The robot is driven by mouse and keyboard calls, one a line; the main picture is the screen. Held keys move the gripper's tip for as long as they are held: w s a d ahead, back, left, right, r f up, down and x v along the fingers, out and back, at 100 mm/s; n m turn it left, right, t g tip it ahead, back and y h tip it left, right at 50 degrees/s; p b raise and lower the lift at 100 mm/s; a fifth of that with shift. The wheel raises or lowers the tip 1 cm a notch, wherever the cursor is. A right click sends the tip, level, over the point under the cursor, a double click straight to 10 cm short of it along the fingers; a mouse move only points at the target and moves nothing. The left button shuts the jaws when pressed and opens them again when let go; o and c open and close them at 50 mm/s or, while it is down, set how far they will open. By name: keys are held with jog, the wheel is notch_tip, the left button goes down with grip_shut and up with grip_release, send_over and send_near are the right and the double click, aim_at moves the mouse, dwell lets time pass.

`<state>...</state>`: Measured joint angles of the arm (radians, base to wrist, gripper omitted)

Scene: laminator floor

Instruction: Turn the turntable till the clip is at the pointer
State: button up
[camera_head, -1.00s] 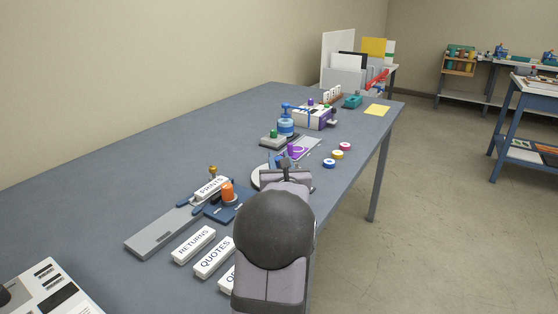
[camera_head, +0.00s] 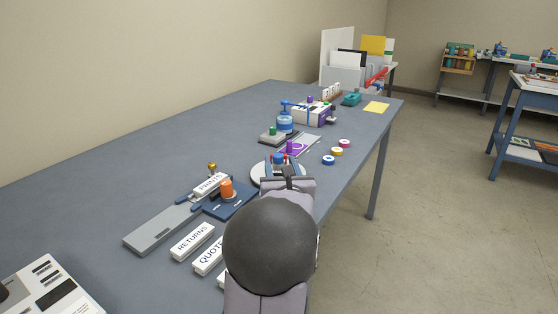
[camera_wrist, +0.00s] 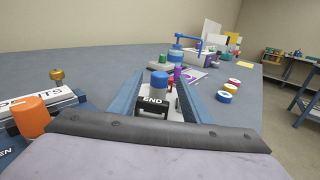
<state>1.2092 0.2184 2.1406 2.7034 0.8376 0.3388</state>
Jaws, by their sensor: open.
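The turntable (camera_head: 257,176) is a pale round disc near the table's right edge in the head view, partly hidden behind my wrist. A blue round knob (camera_head: 278,159) stands over it; it also shows in the wrist view (camera_wrist: 159,79). A black clip-like piece marked END (camera_wrist: 153,106) is in front of the knob in the wrist view. My gripper (camera_wrist: 160,76) is open, with one blue finger on each side of the knob and the black piece. I cannot tell whether either finger touches them. I cannot make out the pointer for certain.
A purple part (camera_head: 291,148) on a grey plate lies beyond the turntable. Small tape rolls (camera_head: 328,160) lie to its right. The table's back left is clear.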

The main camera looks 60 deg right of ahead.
jog(key=shift+v, duration=1.05)
